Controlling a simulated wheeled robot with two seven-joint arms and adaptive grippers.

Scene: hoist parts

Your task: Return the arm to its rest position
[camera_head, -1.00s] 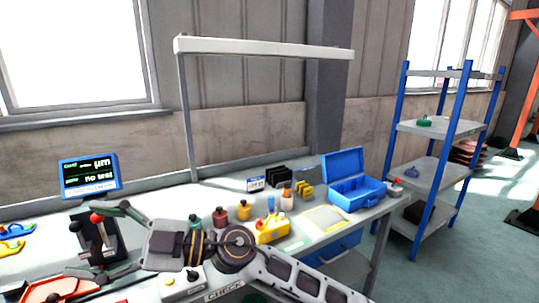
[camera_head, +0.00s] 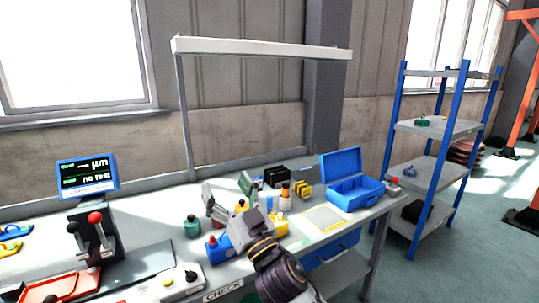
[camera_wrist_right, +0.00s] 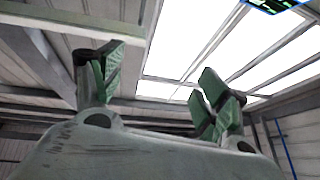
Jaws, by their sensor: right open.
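My right gripper (camera_head: 228,196) is over the middle of the workbench in the head view, in front of the bottles. Its fingers point up and away and are spread apart. In the right wrist view the two green-padded fingers (camera_wrist_right: 150,85) stand apart with nothing between them, against the ceiling and windows. My right arm comes in from the bottom and hides part of the bench front. My left gripper is not in view.
A shelf rack (camera_head: 432,170) stands right. A light bar (camera_head: 260,47) spans above.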

